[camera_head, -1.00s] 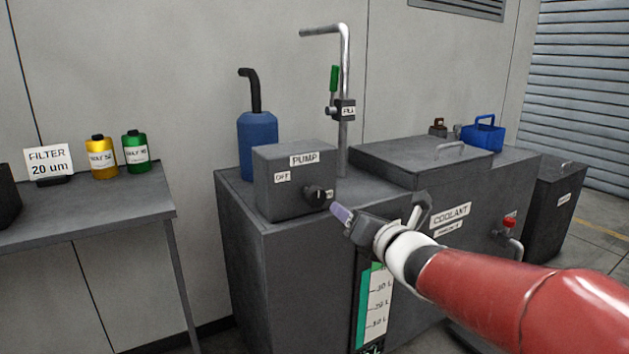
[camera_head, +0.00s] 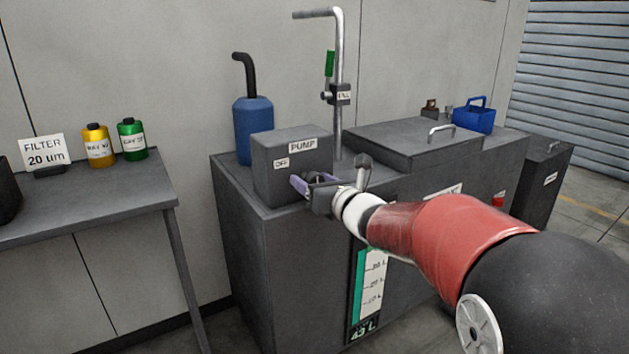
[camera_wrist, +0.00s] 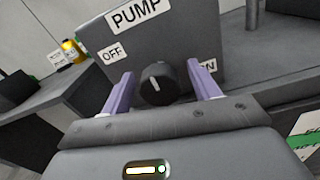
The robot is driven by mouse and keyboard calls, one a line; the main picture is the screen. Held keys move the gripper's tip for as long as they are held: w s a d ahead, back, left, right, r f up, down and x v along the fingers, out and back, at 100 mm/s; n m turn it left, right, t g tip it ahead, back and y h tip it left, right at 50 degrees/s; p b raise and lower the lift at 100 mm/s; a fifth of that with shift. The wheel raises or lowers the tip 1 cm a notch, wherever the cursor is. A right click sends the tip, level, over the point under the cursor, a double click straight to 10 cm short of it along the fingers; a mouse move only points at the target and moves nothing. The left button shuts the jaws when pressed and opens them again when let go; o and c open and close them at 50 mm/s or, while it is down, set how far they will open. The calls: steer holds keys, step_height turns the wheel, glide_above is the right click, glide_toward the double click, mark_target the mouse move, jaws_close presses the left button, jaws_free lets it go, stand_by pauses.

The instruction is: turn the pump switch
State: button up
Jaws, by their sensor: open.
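The grey pump box (camera_head: 275,165) stands on the coolant tank's top, with a PUMP label, an OFF label at left and, in the wrist view, a partly hidden ON label at right. The black round pump switch (camera_wrist: 157,84) has a white pointer line that stands nearly upright, tilted slightly left. My gripper (camera_wrist: 157,90) is open, its two purple fingers on either side of the knob with gaps visible. Whether a finger touches it I cannot tell. In the head view my gripper (camera_head: 312,184) is at the box's front and mostly hides the switch.
The coolant tank (camera_head: 238,240) has a lid with a handle (camera_head: 441,131). A blue bottle (camera_head: 254,135) and a bent pipe with a green-handled valve (camera_head: 330,64) stand behind the box. A side table (camera_head: 90,205) holds yellow and green bottles at left.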

steer(key=shift+c, duration=0.4)
steer(key=c, duration=0.9)
steer(key=shift+f+m+b, duration=0.1)
steer(key=shift+m+b, duration=0.3)
steer(key=shift+b, duration=0.05)
steer(key=shift+d+f+m+b, duration=0.1)
steer(key=shift+m+b, duration=0.85)
steer(key=shift+m, duration=0.05)
steer(key=m+b, duration=0.2)
steer(key=m, duration=0.3)
steer(key=m+b, duration=0.1)
steer(key=m, duration=0.5)
steer(key=shift+m+p, duration=0.35)
steer(key=shift+m, duration=1.95)
